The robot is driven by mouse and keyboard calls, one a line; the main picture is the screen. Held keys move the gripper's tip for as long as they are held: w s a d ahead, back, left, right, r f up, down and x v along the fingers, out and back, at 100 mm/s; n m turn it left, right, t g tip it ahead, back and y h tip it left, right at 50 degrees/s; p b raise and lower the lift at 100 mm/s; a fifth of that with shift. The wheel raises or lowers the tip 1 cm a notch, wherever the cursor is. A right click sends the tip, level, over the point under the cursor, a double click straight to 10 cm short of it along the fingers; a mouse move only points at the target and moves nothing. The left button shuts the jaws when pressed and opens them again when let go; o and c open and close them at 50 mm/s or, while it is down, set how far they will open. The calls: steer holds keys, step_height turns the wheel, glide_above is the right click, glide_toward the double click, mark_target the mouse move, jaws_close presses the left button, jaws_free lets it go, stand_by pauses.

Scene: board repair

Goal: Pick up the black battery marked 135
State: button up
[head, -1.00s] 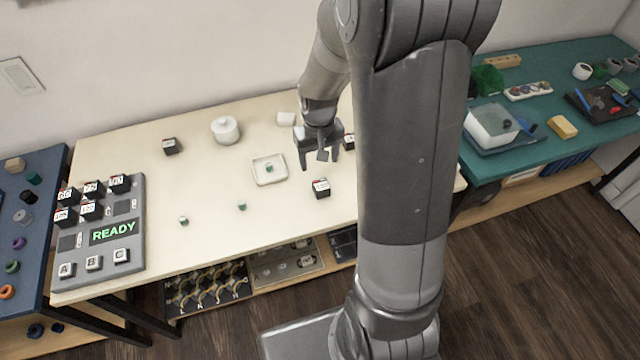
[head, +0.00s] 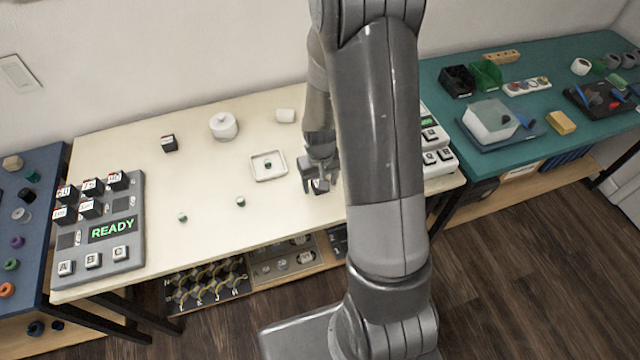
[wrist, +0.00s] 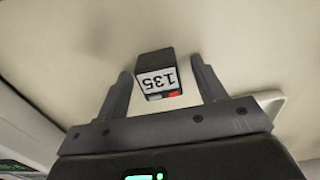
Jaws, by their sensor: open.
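The black battery marked 135 (wrist: 155,76) shows in the wrist view between the two fingers of my gripper (wrist: 160,85). Its white label reads upside down, with a red and a blue-grey patch at its edge. The fingers stand open on either side of it, with a visible gap at each side. In the head view my gripper (head: 318,183) is low over the cream table, and the battery (head: 320,186) is mostly hidden by the fingers.
A white square tray (head: 285,173) with a small green part lies just left of my gripper. A grey READY board (head: 128,260) with several batteries is at the left, and a white device (head: 440,158) at the right. Another black battery (head: 169,143) and a white round pot (head: 224,127) stand further back.

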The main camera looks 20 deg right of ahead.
steer(key=shift+f, duration=0.1)
steer(key=c, duration=1.1)
